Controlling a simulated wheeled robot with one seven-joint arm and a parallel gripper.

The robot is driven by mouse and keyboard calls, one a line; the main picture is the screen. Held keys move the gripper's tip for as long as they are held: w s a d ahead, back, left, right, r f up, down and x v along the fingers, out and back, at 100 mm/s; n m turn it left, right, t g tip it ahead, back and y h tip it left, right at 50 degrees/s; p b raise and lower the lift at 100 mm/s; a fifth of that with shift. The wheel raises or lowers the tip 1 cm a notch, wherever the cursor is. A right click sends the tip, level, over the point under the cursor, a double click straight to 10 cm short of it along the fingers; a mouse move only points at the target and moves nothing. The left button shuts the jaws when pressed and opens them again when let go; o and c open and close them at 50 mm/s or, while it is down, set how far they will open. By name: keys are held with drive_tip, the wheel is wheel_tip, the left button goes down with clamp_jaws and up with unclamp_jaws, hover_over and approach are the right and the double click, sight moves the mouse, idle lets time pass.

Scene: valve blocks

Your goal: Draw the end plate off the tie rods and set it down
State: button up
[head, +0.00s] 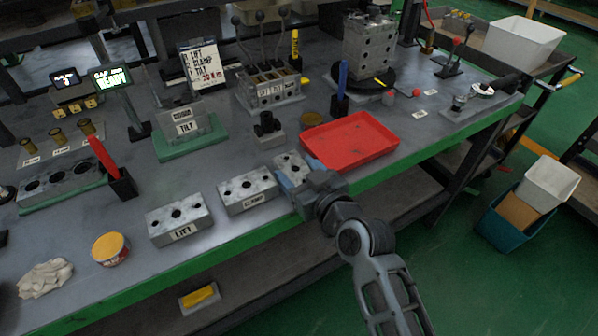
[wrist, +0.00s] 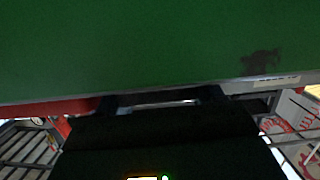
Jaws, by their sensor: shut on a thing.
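My gripper (head: 299,176) is at the front edge of the bench, shut on a grey metal piece with dark holes (head: 289,163). This piece is at the right end of a row with the LIFT block (head: 180,216) and another labelled block (head: 248,190). My gripper hides its near side, so I cannot tell whether it is the end plate or a whole block. In the wrist view a thin pale strip (wrist: 160,103) shows between the dark fingers. I cannot make out tie rods.
A red tray (head: 350,141) lies close behind and right of my gripper. A dark fitting (head: 267,130) stands behind it. A green fixture (head: 187,140) marked TILT, a lever block (head: 270,88) and a tall metal block (head: 369,45) stand farther back. Bare bench lies around the LIFT block.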

drive_tip(key=shift+f+b, duration=0.4)
drive_tip(key=shift+s+f, duration=0.1)
drive_tip(key=shift+f, duration=0.4)
drive_tip(key=o, duration=1.4)
drive_tip(key=shift+s, duration=0.1)
drive_tip(key=shift+o, duration=0.2)
drive_tip(key=shift+s+a+f, duration=0.1)
drive_tip(key=shift+s+a, duration=0.1)
drive_tip(key=shift+a, duration=0.05)
drive_tip(key=w+r+b+v, duration=0.1)
drive_tip(key=v, duration=0.7)
drive_tip(key=shift+d+r, duration=0.2)
drive_tip(key=shift+d, duration=0.15)
